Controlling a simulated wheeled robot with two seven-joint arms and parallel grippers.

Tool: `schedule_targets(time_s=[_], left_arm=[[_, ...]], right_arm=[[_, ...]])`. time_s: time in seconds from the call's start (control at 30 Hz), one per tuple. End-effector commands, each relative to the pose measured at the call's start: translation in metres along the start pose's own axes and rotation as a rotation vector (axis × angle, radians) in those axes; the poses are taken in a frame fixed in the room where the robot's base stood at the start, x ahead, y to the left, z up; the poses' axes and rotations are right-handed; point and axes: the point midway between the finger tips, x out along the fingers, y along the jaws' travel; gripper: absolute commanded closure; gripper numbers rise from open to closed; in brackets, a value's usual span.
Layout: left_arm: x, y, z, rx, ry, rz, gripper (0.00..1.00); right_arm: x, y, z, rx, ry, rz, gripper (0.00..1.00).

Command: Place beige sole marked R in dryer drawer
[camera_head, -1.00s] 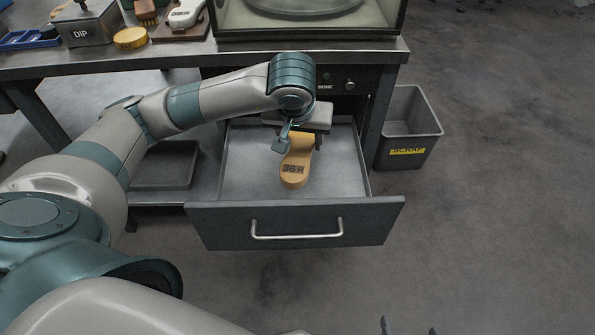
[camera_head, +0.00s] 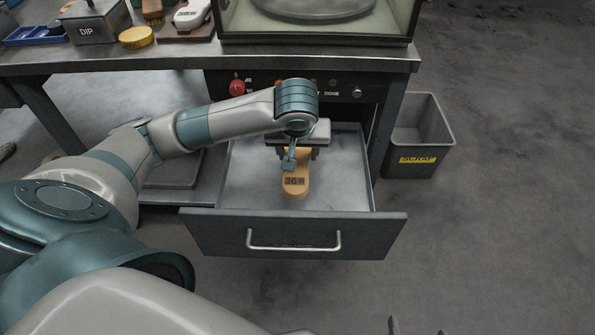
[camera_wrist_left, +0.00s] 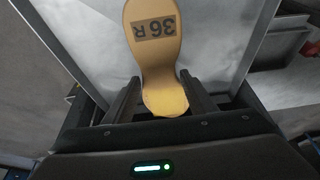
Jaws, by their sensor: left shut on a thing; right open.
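The beige sole (camera_head: 295,183), marked 36 R, is over the open dryer drawer (camera_head: 250,232) in the head view. My left gripper (camera_head: 290,158) is shut on the sole. In the left wrist view the sole (camera_wrist_left: 155,50) lies between the two fingers of the left gripper (camera_wrist_left: 165,98), its marked face toward the camera. I cannot tell whether the sole touches the drawer floor. My right gripper (camera_head: 415,328) is open and empty at the bottom edge of the head view, with only its fingertips showing.
A scrap bin (camera_head: 418,140) stands to the right of the drawer. On the bench (camera_head: 150,60) are a box marked DIP (camera_head: 97,22), a yellow round pad (camera_head: 136,37) and a white sole (camera_head: 190,14). A red knob (camera_head: 237,88) is on the panel above the drawer.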

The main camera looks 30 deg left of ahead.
Motion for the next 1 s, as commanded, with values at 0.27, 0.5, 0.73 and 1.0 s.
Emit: schedule_targets(time_s=[0.27,0.5,0.73,1.0], left_arm=[[0.029,0.0,0.012,-0.001,0.001,0.002,0.75],[0.03,0.0,0.012,0.0,0.002,0.002,0.75],[0.042,0.0,0.018,0.001,-0.002,-0.001,0.75],[0.065,0.0,0.027,0.001,0.0,0.001,0.75]], right_arm=[[0.002,-0.004,-0.013,-0.009,0.069,-0.007,0.19],[0.002,-0.004,-0.013,-0.009,0.071,-0.007,0.19],[0.003,-0.005,-0.016,-0.012,0.092,-0.008,0.19],[0.003,-0.009,-0.03,-0.019,0.161,-0.015,0.19]])
